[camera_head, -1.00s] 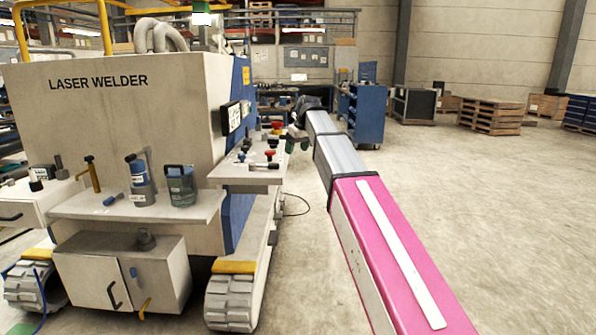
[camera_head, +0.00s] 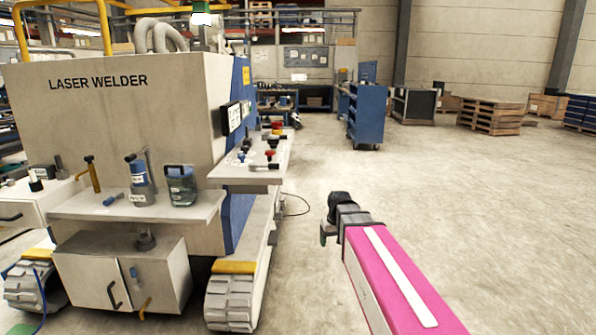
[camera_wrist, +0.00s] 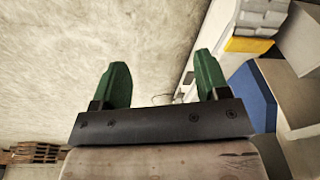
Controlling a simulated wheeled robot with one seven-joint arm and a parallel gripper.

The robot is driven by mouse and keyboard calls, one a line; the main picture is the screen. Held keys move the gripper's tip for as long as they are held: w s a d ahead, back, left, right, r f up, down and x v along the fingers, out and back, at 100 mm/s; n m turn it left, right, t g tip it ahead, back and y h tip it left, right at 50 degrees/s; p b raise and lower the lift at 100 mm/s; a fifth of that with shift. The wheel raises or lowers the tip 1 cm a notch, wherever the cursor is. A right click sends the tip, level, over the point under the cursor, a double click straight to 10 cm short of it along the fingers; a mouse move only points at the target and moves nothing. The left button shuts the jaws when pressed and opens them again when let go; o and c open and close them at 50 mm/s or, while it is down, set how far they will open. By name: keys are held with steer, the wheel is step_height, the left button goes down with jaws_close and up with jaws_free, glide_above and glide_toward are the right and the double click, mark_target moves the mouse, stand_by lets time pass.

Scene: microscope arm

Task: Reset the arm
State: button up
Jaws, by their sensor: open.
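My arm (camera_head: 400,275) is pink with a white stripe and reaches in from the lower right in the head view. It is drawn in short, with a dark end piece. In the wrist view my gripper (camera_wrist: 160,85) has two green fingers spread wide apart. The gripper is open, empty and apart from the welder.
The welder's side shelf (camera_head: 250,165) carries knobs and levers. Its front shelf (camera_head: 140,205) holds a bottle and a jar. Its tracks (camera_head: 232,300) stand left of my arm. A blue cabinet (camera_head: 367,115) and pallets (camera_head: 490,117) are far back. The floor on the right is clear.

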steer(key=s+d+f+m+g, duration=0.1)
steer(key=s+d+f, duration=0.5)
steer(key=s+f, duration=0.6)
steer(key=s+m, duration=0.1)
steer(key=s, duration=0.1)
steer(key=shift+s+m+h, duration=0.35)
steer(key=shift+m+h, duration=0.05)
